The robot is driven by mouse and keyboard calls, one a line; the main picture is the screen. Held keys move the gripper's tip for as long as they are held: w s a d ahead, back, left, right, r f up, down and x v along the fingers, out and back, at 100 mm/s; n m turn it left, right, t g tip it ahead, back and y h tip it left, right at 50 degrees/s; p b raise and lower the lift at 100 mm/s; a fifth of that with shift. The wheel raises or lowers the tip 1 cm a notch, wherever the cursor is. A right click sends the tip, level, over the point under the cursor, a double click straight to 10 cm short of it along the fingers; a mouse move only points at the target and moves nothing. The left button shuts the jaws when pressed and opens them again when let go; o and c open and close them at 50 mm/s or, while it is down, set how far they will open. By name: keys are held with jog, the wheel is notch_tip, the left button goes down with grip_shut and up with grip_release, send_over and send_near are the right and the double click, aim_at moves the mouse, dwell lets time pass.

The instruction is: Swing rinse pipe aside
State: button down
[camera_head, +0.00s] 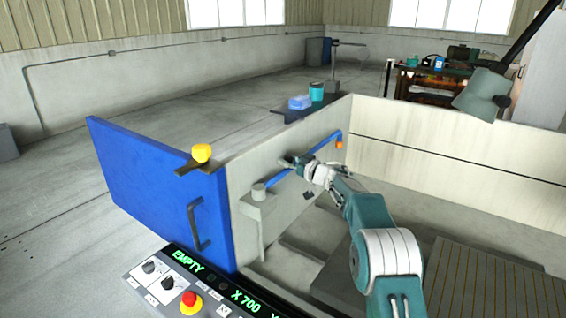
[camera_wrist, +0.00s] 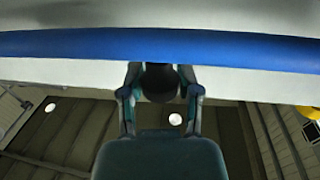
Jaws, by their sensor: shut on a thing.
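The rinse pipe (camera_head: 326,143) is a blue tube along the inside of the pale tank wall, with an orange end (camera_head: 339,145) at the far right. Its near end meets a grey post (camera_head: 258,191). In the wrist view the pipe (camera_wrist: 240,48) crosses the whole width just beyond the fingers. My gripper (camera_head: 290,162) is at the middle of the pipe. In the wrist view my gripper (camera_wrist: 160,85) is shut on a dark round knob (camera_wrist: 159,83) next to the pipe. How the knob joins the pipe is hidden.
A blue door panel (camera_head: 160,185) with a dark handle stands at left, a yellow knob (camera_head: 201,152) above it. The control panel (camera_head: 190,285) is in front. A lamp (camera_head: 484,95) hangs over the right wall. A slatted plate (camera_head: 490,280) lies at right; the tank floor between looks mostly open.

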jog(key=shift+r, duration=0.1)
dwell(0.3)
jog(key=shift+c, duration=1.5)
grip_release()
jog(key=shift+w+a, duration=0.1)
jog(key=shift+a, duration=0.15)
jog(key=v, duration=1.2)
jog(key=shift+f, duration=0.2)
jog(key=shift+r, duration=0.1)
